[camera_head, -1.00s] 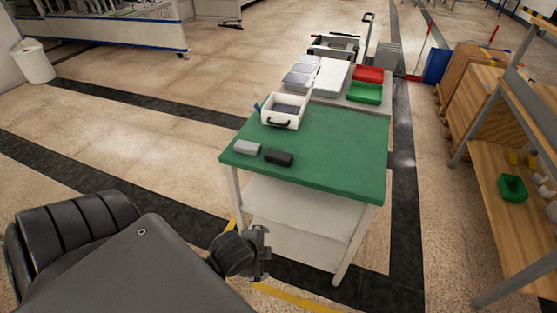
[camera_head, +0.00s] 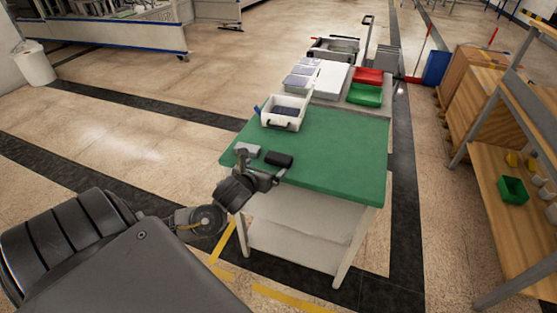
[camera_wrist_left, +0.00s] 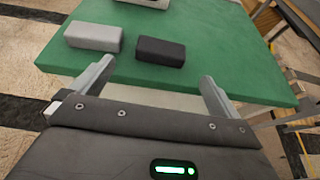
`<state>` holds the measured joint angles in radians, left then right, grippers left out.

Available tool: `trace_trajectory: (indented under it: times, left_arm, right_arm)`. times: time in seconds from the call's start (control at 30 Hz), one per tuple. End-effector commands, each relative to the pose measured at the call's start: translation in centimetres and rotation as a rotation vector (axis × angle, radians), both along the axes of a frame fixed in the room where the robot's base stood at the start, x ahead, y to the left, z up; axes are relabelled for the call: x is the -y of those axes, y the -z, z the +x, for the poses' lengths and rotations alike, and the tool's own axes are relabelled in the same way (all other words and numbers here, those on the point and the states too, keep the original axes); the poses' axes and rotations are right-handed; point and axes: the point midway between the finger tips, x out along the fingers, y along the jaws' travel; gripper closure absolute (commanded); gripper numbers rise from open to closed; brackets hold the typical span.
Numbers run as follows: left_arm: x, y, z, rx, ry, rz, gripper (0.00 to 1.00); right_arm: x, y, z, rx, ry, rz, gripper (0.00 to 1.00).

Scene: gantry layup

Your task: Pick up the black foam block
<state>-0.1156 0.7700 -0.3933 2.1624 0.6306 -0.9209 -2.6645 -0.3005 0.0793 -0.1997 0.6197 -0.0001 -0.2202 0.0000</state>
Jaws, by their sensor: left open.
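The black foam block (camera_head: 279,159) lies on the green table top (camera_head: 330,150) near its front left edge. It also shows in the left wrist view (camera_wrist_left: 161,51), ahead of the fingers and between their lines. A grey block (camera_head: 247,149) lies just left of it and shows in the left wrist view (camera_wrist_left: 93,37) too. My left gripper (camera_head: 262,170) is open and empty at the table's front edge, short of the black block. In the left wrist view its two fingers (camera_wrist_left: 152,82) stand wide apart with nothing between them. My right gripper is not in view.
A white bin with a handle (camera_head: 284,112) stands behind the blocks. Red (camera_head: 368,76) and green (camera_head: 366,95) trays sit on a farther surface. A wooden shelf (camera_head: 515,210) stands at the right. The table's right half is clear.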

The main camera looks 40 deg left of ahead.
Motion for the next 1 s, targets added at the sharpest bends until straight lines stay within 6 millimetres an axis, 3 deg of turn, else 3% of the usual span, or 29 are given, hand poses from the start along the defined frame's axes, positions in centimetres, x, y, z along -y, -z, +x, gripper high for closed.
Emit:
trace_trajectory:
  times: [0.3,0.57,1.0]
  left_arm:
    - [-1.3,1.6,4.0,0.001,-0.004,0.000,0.00]
    - [-1.5,2.1,4.8,-0.001,-0.002,-0.003,0.00]
    - [-2.4,3.9,9.3,-0.001,-0.002,-0.004,0.00]
  right_arm:
    - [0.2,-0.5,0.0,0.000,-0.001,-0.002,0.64]
    - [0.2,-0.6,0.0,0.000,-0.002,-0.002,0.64]
    - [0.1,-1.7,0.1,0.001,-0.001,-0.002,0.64]
